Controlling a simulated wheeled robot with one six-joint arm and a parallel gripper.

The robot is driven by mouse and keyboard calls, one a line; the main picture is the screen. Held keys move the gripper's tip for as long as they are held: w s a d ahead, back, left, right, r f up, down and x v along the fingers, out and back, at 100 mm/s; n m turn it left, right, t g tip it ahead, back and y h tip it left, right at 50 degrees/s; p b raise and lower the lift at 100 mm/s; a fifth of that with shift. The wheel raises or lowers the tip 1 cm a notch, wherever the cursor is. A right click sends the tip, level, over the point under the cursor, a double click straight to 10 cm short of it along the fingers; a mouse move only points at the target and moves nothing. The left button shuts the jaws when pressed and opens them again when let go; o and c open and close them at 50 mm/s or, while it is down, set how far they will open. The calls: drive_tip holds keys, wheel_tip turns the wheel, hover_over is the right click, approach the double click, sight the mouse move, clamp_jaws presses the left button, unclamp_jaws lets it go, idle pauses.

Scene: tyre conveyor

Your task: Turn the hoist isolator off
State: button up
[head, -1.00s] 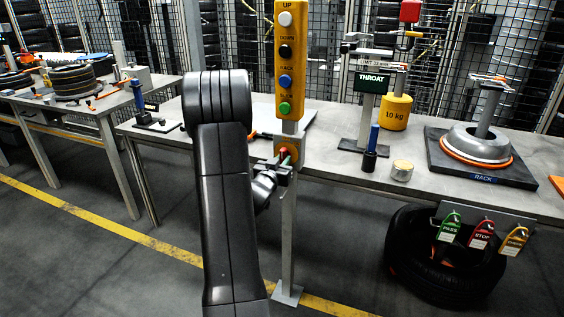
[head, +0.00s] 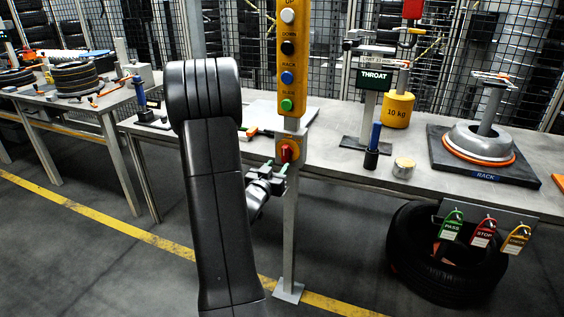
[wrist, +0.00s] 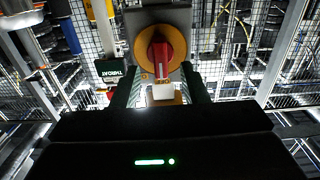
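The hoist isolator (head: 287,151) is a red rotary knob on an orange-yellow plate, low on the post under the pendant. Its raised red bar looks roughly upright. In the wrist view the red knob (wrist: 161,50) is ahead of the fingers, a little above the middle, on a round orange-yellow backing. My gripper (head: 279,168) is just below and left of the knob in the head view, apart from it.
The yellow pendant (head: 290,60) with several buttons is above the isolator on the grey post (head: 290,225). Behind stands a workbench (head: 335,180) with a THROAT stand (head: 373,80), a 10 kg weight (head: 398,110) and a RACK base (head: 484,176). Tags hang at right.

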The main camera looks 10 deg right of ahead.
sight(283, 157)
drive_tip(key=v, duration=0.7)
drive_tip(key=shift+s, duration=0.1)
drive_tip(key=x, duration=1.3)
drive_tip(key=shift+w+d, duration=0.2)
drive_tip(key=shift+w, duration=0.1)
drive_tip(key=shift+w+d, duration=0.1)
drive_tip(key=shift+a+m, duration=0.2)
drive_tip(key=shift+m, duration=1)
drive_tip(key=shift+a+r+m+p, duration=0.1)
drive_tip(key=shift+m+p, duration=0.55)
drive_tip(key=shift+m, duration=1.55)
